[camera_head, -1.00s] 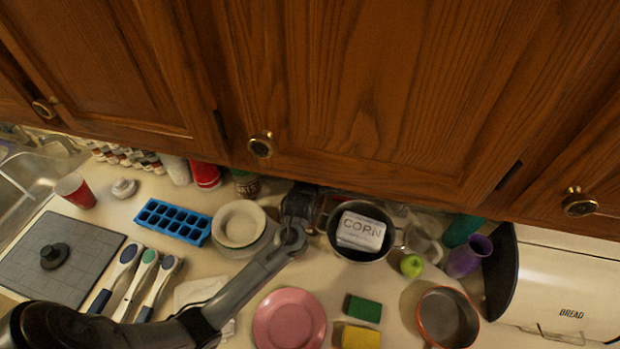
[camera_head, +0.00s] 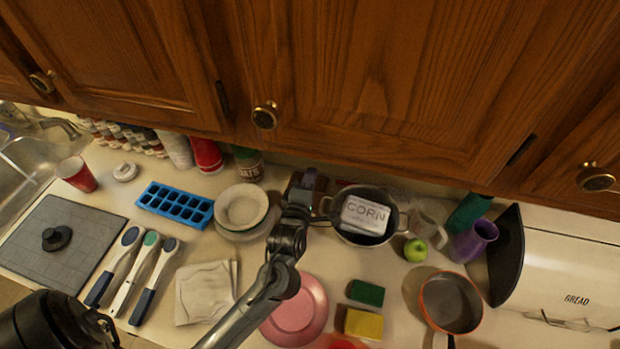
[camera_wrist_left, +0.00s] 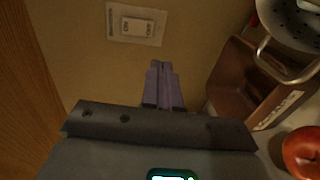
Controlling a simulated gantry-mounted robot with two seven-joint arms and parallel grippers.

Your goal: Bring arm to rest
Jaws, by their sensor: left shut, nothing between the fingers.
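My left arm comes in from the bottom left of the head view and reaches across the counter. Its gripper (camera_head: 309,181) is at the back of the counter, left of the pot holding a white package marked CORN (camera_head: 366,214). In the left wrist view the two purple fingers (camera_wrist_left: 162,85) are together with nothing between them, pointing toward the wall and its switch plate (camera_wrist_left: 136,25). The arm hides part of the pink plate (camera_head: 297,312). My right gripper is not in view.
Stacked bowls (camera_head: 241,207) stand left of the gripper, with a blue ice tray (camera_head: 175,205) farther left. A green apple (camera_head: 415,250), purple vase (camera_head: 474,241) and orange-rimmed pan (camera_head: 450,303) are to the right. Wooden cabinets (camera_head: 380,90) overhang the back.

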